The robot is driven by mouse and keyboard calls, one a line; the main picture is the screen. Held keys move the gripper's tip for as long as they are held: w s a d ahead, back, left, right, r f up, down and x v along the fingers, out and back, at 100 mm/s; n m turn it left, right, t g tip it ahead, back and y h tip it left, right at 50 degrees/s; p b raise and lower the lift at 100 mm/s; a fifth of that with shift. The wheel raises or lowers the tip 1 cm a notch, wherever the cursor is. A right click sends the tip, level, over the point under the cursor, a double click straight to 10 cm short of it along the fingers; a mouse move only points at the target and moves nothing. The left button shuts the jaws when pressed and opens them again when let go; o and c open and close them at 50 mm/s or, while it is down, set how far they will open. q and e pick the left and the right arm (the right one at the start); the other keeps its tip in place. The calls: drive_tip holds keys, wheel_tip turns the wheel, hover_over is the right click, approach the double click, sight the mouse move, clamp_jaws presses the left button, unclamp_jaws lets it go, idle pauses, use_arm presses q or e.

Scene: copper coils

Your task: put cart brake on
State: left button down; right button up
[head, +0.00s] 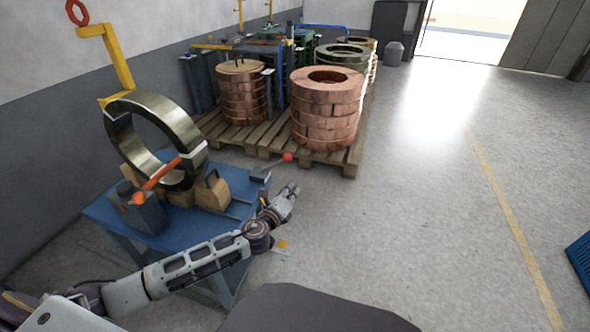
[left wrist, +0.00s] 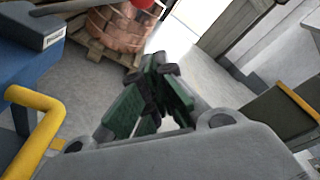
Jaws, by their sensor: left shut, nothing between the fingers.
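The blue cart (head: 110,213) stands at the left and also shows at the left edge of the left wrist view (left wrist: 32,68). At its far right corner, a lever with a red knob (head: 288,157) rises from a small grey box (head: 260,174). The box (left wrist: 32,30) and part of the red knob (left wrist: 143,3) show at the top left of the left wrist view. My left gripper (head: 291,190) is shut and empty, just off the cart's right side, below the knob in the picture and apart from it. Its dark green fingers (left wrist: 155,66) meet at the tips. My right gripper is out of view.
A metal coil (head: 120,150) stands on wooden blocks on the cart, with an orange-handled lever (head: 160,174) before it. Copper coils (head: 325,120) stand on pallets (head: 345,160) behind. A yellow rail (left wrist: 48,112) is at the left wrist view's left.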

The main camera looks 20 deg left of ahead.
use_arm(q)
drive_tip(key=shift+w, duration=0.2)
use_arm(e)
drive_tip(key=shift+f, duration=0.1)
use_arm(q)
drive_tip(key=w+a+r+b, duration=0.1)
drive_tip(key=w+b, duration=0.2)
drive_tip(key=w, duration=0.5)
drive_tip(key=shift+w+a+r, duration=0.25)
drive_tip(key=shift+w+a, duration=0.05)
drive_tip(key=shift+w, duration=0.1)
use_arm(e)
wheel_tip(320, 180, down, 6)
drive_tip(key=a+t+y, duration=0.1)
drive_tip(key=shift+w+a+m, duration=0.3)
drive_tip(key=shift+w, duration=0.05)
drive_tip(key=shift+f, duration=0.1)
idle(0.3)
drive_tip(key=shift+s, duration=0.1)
